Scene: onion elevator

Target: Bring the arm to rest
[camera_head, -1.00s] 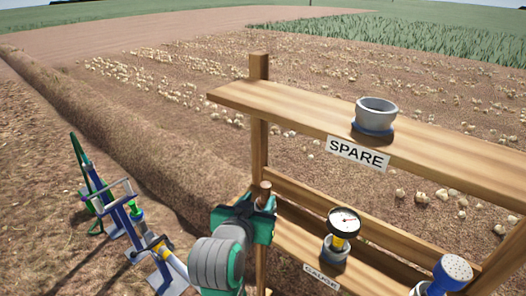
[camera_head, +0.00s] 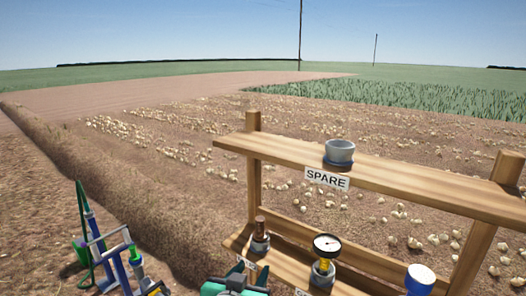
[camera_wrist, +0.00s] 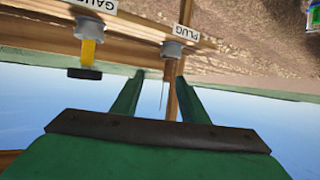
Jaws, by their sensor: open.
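My gripper (camera_head: 246,268) is at the bottom of the head view, in front of the lower shelf. It is open and empty. Its two green fingers also show apart in the wrist view (camera_wrist: 158,80), with only background between them. The brown plug (camera_head: 260,228) stands upright in a grey holder on the lower shelf, just beyond the fingers and apart from them. In the wrist view, which is upside down, the PLUG label (camera_wrist: 194,32) and its grey holder (camera_wrist: 178,50) lie beyond the fingertips.
The wooden rack (camera_head: 400,178) stands close in front. Its upper shelf holds a grey cup (camera_head: 340,152) over a SPARE label. A dial gauge (camera_head: 326,247) and a blue-white nozzle (camera_head: 420,279) are on the lower shelf. A blue-green stand (camera_head: 112,262) is at left. Open soil lies beyond.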

